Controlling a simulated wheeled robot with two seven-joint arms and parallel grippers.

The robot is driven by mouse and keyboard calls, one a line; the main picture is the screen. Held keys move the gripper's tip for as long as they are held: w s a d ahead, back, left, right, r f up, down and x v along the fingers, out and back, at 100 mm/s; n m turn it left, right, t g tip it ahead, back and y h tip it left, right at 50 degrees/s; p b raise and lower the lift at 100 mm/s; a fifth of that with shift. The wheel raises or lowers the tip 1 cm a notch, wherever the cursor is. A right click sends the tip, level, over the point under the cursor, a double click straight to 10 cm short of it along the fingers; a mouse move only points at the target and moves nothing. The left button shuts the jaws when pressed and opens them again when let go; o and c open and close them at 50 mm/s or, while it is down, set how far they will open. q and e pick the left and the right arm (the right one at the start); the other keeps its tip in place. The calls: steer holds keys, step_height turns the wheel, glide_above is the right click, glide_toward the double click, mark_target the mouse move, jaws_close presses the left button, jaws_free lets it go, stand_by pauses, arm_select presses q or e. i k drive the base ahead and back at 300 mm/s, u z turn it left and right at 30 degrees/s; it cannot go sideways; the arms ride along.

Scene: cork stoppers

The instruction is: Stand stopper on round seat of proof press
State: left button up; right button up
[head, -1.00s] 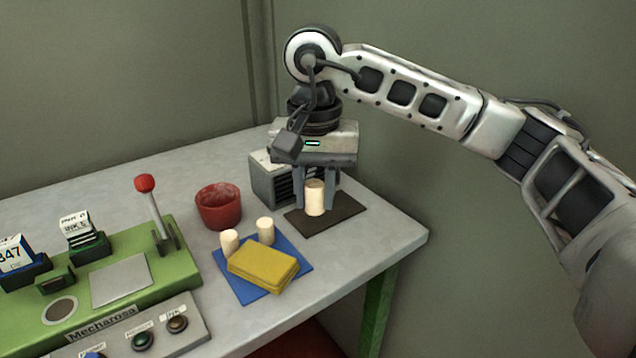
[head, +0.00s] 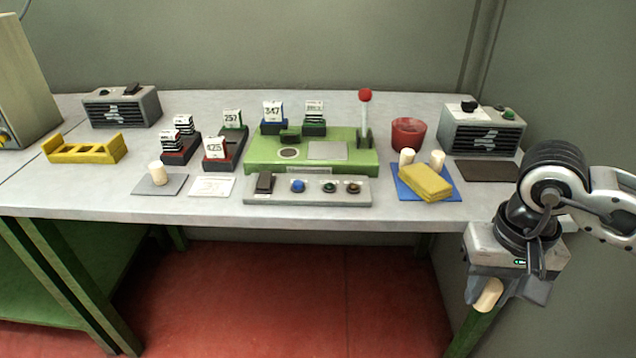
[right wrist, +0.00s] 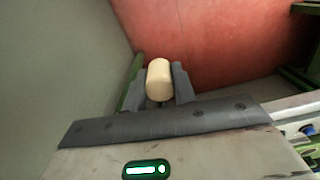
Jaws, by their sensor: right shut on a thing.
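My right gripper (head: 487,296) is shut on a pale cork stopper (head: 489,294), held in front of the table's right end, over the floor. The stopper also shows between the fingers in the right wrist view (right wrist: 159,80). The green proof press (head: 262,165) stands mid-table, with a dark round seat (head: 289,153) at its left, a grey square plate (head: 328,150) and a red-knobbed lever (head: 365,110). The round seat is bare. Two more stoppers (head: 406,157) stand on the blue mat (head: 408,191), and another stopper (head: 157,172) stands on a grey mat at left. My left gripper is not in view.
A yellow sponge (head: 426,182) lies on the blue mat, with a red bowl (head: 408,134) behind. A button panel (head: 330,198) fronts the press. Number-card stands (head: 217,153) are left of it. The dark mat (head: 487,170) at right is bare. A yellow rack (head: 84,150) stands far left.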

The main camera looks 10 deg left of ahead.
mark_target(289, 152)
steer(key=k, duration=0.3)
steer(key=u, duration=1.85)
steer(key=i, duration=1.05)
steer(key=z, duration=1.35)
